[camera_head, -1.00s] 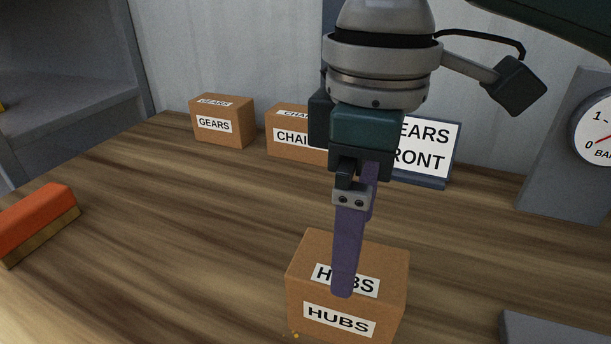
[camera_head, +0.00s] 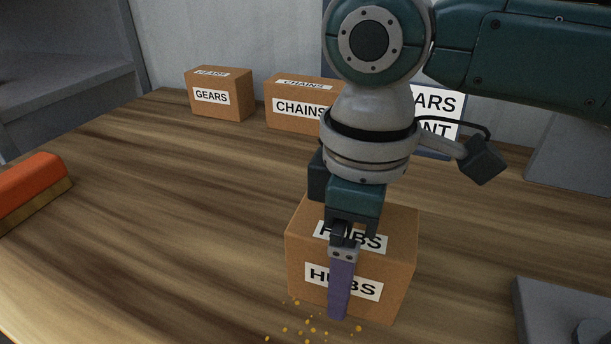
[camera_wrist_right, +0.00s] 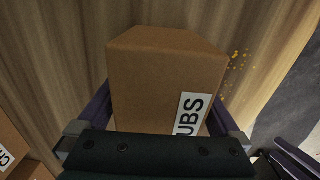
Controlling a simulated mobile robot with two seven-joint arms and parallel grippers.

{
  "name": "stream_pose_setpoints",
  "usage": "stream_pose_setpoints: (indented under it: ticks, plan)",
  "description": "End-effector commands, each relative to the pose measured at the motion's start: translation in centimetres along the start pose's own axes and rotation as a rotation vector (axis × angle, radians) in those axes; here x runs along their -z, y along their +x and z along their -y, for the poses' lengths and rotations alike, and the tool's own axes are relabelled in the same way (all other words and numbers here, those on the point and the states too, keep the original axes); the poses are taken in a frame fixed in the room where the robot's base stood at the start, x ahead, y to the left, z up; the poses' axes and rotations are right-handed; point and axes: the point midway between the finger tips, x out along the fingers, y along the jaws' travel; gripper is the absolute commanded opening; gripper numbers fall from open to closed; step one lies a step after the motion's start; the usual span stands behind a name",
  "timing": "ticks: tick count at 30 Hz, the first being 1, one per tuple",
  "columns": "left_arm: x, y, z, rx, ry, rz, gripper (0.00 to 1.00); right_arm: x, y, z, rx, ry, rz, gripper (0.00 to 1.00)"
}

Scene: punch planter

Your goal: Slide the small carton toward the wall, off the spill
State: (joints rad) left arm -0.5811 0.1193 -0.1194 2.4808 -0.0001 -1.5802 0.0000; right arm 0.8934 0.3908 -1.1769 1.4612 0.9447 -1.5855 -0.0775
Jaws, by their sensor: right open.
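The small carton labelled HUBS (camera_head: 300,255) stands upright on the wooden table. It also fills the middle of the right wrist view (camera_wrist_right: 160,75). The spill of small yellow-orange specks (camera_head: 310,331) lies on the table at the carton's near side, with specks close to its front bottom edge. My right gripper (camera_head: 341,285) points down over the carton, jaws open. One purple finger hangs in front of the labelled face; the other is hidden behind the carton. In the right wrist view the fingers (camera_wrist_right: 160,112) flank the carton; contact cannot be told. My left gripper is not in view.
Cartons labelled GEARS (camera_head: 218,94) and CHAINS (camera_head: 290,105) stand near the wall (camera_head: 230,35). A partly hidden sign (camera_head: 440,103) stands behind my arm. An orange-topped block (camera_head: 30,185) lies left, a grey plate (camera_head: 560,312) right. The table left of the HUBS carton is clear.

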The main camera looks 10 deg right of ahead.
Motion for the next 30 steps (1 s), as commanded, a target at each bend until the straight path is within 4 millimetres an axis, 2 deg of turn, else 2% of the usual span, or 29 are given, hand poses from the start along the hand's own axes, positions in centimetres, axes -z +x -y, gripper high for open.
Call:
stream_pose_setpoints:
  ticks: [2,27,29,30]
  plan:
    - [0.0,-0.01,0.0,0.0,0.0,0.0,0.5,0.0,-0.02,0.01,0.0,0.0,0.0,1.0]
    - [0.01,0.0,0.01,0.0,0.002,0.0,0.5,0.0,-0.06,0.0,0.0,0.001,0.0,0.07]
    - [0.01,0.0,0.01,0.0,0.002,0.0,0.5,0.0,-0.06,-0.01,0.0,0.001,0.0,0.0]
    - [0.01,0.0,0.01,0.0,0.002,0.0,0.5,0.0,-0.07,0.0,0.0,0.001,0.0,0.0]
